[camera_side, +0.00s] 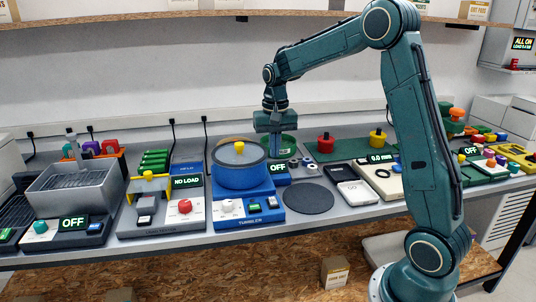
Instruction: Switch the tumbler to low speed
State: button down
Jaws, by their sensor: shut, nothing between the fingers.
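The tumbler (248,209) is a blue machine in the middle of the bench, with a round blue drum (240,176) on top and a yellow knob on the drum's lid. The dial's setting is too small to read. A display reading OFF (277,168) stands at the drum's right. My gripper (276,156) points down just right of the drum, close to the display in the picture. It is shut and empty; its exact height and depth cannot be told.
A grey sieve-like machine (75,190) with an OFF display and a machine with a NO LOAD display (187,182) stand at the left. A dark round mat (306,198) and small scales (357,192) lie to the right. A shelf edge (180,17) runs above.

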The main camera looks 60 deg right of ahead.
aim_at(275, 198)
notch_tip(275, 198, down, 13)
jog(key=shift+r, duration=0.25)
dwell(0.3)
jog(key=shift+s+a+r, duration=0.1)
jog(key=shift+s+a+r, duration=0.25)
jog(key=shift+s+a, duration=0.1)
jog(key=shift+r, duration=0.1)
dwell(0.5)
notch_tip(275, 198, up, 14)
jog(key=s+a, duration=0.1)
jog(key=shift+s+a+f, duration=0.2)
jog(key=shift+s+a, duration=0.15)
jog(key=shift+s, duration=0.05)
dwell(0.5)
